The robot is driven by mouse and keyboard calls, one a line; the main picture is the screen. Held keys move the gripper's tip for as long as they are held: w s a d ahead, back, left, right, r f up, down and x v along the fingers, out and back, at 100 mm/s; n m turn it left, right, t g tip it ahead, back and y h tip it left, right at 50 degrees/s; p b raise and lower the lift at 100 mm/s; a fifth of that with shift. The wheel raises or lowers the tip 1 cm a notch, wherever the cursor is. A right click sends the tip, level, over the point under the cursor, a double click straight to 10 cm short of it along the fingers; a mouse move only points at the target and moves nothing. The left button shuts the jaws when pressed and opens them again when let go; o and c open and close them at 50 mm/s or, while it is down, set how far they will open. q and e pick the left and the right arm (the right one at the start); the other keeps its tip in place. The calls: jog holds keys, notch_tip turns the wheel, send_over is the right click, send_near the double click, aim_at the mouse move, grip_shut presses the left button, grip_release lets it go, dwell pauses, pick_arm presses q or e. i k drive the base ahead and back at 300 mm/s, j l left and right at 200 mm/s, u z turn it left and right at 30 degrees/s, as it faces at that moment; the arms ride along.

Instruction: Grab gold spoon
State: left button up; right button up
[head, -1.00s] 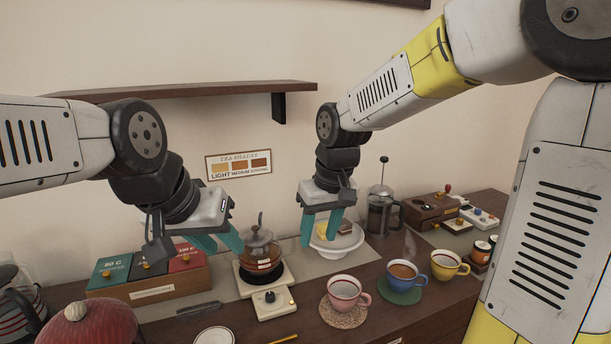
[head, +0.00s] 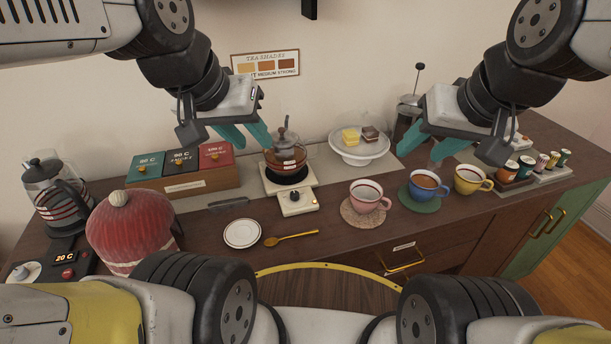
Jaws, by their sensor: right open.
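The gold spoon (head: 291,238) lies on the dark wooden counter, just right of a small white saucer (head: 241,233) and in front of the teapot warmer. My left gripper (head: 240,143) hangs above the counter, beside the glass teapot, behind and above the spoon. Its teal fingers look spread apart with nothing between them. My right gripper (head: 430,151) is open and empty above the blue and yellow cups, well to the right of the spoon.
A glass teapot (head: 286,155) stands on its warmer (head: 297,202). Pink (head: 368,196), blue (head: 424,186) and yellow (head: 468,180) cups stand to the right. A red-covered pot (head: 130,232) stands left. A cake stand (head: 359,152) is behind.

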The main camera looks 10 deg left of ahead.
aim_at(272, 242)
jog(key=k+j, duration=0.2)
jog(key=j, duration=0.15)
jog(key=k+j, duration=0.25)
jog(key=j, duration=0.15)
jog(key=k+j+u, duration=0.1)
jog(key=j, duration=0.25)
jog(key=k, duration=0.1)
